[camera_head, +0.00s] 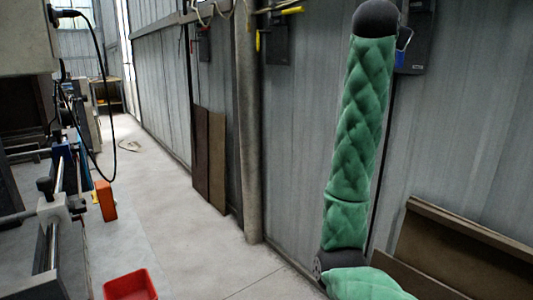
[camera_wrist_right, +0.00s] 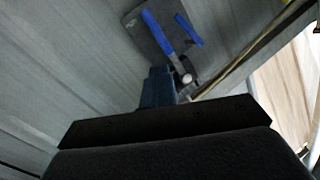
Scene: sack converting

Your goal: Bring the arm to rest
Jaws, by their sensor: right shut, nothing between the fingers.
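My right arm (camera_head: 355,130) shows in the head view in a green quilted sleeve. It is raised nearly upright, bent at a dark joint low down, with a dark rounded joint at its top. In the right wrist view, my right gripper (camera_wrist_right: 158,86) shows as dark blue fingers beyond a broad black housing. The fingers are together and empty, pointing toward the wall. The right gripper does not show in the head view. My left arm and gripper are in neither view.
A grey wall box (camera_head: 415,40) with a blue handle is close behind the raised arm. A machine (camera_head: 55,215) stands at the left, with a red bin (camera_head: 130,286) on the floor. Brown panels (camera_head: 210,160) lean on the metal wall. The aisle floor (camera_head: 180,225) is mostly clear.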

